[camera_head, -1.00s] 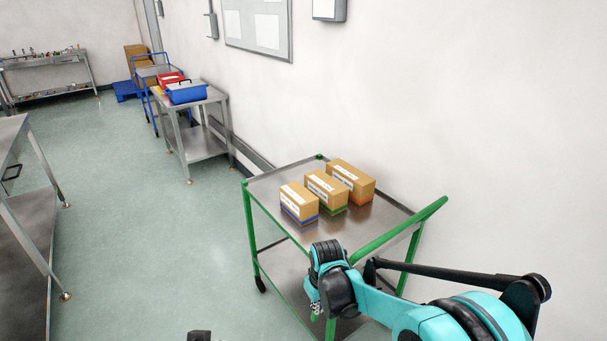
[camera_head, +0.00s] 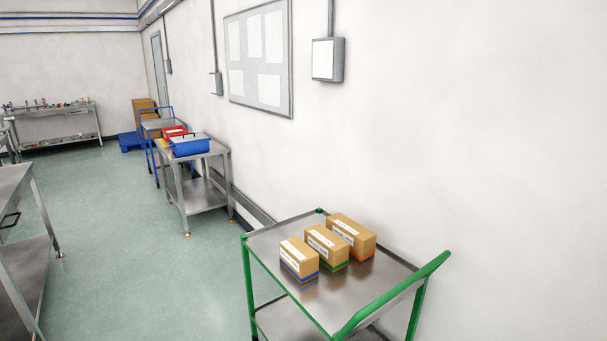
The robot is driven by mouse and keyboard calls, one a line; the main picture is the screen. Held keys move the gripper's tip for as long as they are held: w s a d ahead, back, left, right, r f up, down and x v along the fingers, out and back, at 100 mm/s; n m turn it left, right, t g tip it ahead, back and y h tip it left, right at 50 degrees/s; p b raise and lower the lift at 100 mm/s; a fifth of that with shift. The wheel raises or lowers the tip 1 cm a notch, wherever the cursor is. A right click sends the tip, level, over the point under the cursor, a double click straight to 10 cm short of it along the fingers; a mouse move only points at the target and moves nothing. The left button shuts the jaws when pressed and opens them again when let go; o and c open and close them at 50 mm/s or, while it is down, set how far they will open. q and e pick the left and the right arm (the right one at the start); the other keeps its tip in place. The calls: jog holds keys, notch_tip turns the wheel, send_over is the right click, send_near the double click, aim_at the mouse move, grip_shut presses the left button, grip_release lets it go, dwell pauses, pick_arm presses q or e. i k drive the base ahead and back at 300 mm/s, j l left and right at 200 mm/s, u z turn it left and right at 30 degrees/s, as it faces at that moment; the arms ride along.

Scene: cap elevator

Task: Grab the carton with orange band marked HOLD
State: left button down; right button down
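The carton with the orange band (camera_head: 354,238) stands on the top shelf of the green-framed cart (camera_head: 372,287), nearest the wall. It is brown with a white label, and the orange band runs along its bottom edge. The label text is too small to read. A carton with a green band (camera_head: 328,249) stands beside it, and a carton with a blue band (camera_head: 299,260) stands at the left end of the row. Neither of my grippers shows in the current view.
The cart's green handle (camera_head: 392,296) rises at its right end. A steel table (camera_head: 204,151) with a blue toolbox (camera_head: 189,146) stands farther back along the wall. Another steel table (camera_head: 20,240) is at the left edge. The floor between is clear.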

aim_at(362, 241)
jog(key=i+l+z, duration=0.3)
jog(key=i+l, duration=0.2)
jog(key=i+l+z, duration=0.3)
jog(key=i+l, duration=0.2)
jog(key=i+l+z, duration=0.3)
jog(key=i, duration=0.35)
